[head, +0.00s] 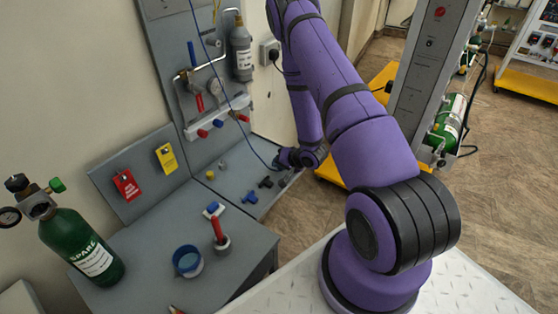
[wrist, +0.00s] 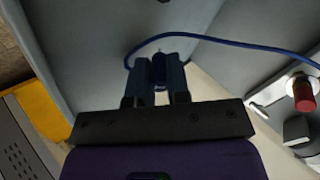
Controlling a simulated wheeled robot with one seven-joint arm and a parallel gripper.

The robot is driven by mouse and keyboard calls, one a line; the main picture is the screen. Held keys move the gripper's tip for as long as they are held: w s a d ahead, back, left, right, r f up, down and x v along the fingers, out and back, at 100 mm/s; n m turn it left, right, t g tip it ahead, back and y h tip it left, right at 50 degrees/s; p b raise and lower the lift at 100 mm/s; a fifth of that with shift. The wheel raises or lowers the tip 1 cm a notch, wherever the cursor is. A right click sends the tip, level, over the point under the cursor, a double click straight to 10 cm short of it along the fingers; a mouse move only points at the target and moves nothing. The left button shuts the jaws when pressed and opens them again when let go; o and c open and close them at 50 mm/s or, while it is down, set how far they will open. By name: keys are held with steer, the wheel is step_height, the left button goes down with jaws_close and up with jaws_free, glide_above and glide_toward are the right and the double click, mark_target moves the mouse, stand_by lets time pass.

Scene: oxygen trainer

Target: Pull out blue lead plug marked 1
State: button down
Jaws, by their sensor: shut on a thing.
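My gripper (wrist: 159,72) is shut on the blue lead plug (wrist: 159,60), which sits between the two fingers in the wrist view. The blue lead (wrist: 240,47) loops from the plug up and off to the right. In the head view my gripper (head: 281,158) is low by the grey bench, and the blue lead (head: 229,104) runs down to it from the top. The plug's marking and tip are hidden, so I cannot tell whether it is still seated in a socket.
A grey board (head: 172,40) carries a regulator, red and blue valve handles and a grey cylinder (head: 241,52). A bench (head: 240,250) holds a blue-rimmed pot (head: 187,261) and a red-handled tool (head: 218,232). A green SPARE cylinder (head: 85,245) stands at left.

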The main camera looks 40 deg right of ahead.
steer(key=shift+s+f, duration=0.25)
steer(key=shift+f, duration=0.75)
stand_by(0.8)
steer(key=c, duration=1.2)
jaws_free()
steer(key=shift+s+d+r, duration=0.2)
steer(key=shift+s+r, duration=0.1)
steer(key=shift+r, duration=0.05)
steer(key=shift+o, duration=0.9)
steer(key=v, duration=1)
steer(key=shift+w+r, duration=0.15)
steer(key=shift+r, duration=0.3)
